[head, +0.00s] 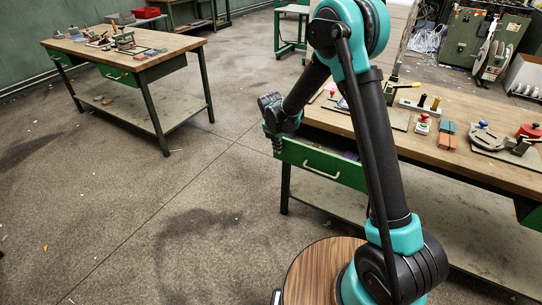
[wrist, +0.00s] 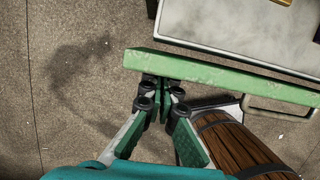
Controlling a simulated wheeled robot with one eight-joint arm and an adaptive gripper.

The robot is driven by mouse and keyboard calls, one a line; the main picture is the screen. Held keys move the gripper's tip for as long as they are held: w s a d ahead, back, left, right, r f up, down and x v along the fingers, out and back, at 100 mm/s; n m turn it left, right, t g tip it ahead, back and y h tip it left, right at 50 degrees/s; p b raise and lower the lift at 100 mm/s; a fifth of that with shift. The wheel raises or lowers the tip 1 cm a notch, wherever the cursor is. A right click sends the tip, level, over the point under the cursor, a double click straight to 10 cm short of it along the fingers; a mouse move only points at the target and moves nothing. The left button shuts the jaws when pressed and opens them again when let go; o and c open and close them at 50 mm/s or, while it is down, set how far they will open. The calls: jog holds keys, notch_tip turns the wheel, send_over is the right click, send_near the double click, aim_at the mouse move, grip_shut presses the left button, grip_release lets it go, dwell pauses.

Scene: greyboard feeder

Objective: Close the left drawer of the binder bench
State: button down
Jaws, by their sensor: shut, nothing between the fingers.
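The binder bench (head: 470,160) stands at the right of the head view. Its green left drawer (head: 345,172) has a pale bar handle (head: 322,172) and stands out from under the top, with a dark gap showing above its front. In the wrist view the drawer front (wrist: 215,70) crosses the picture, with its handle (wrist: 275,115) at the right. My gripper (wrist: 160,85) is shut and empty, its fingertips close to the left end of the drawer front; I cannot tell whether they touch. It also shows in the head view (head: 275,143).
Tools, blocks and a red-knobbed piece (head: 422,124) lie on the bench top. Another wooden table (head: 130,60) with green drawers stands at the back left. The floor between the tables is clear. My arm hides part of the bench.

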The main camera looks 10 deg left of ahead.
aim_at(289, 134)
jog(key=w+d, duration=0.1)
jog(key=w, duration=0.3)
jog(key=w+d, duration=0.2)
jog(key=w, duration=0.3)
jog(key=w+d, duration=0.2)
jog(key=w, duration=0.2)
jog(key=shift+w, duration=0.35)
jog(key=shift+w, duration=0.1)
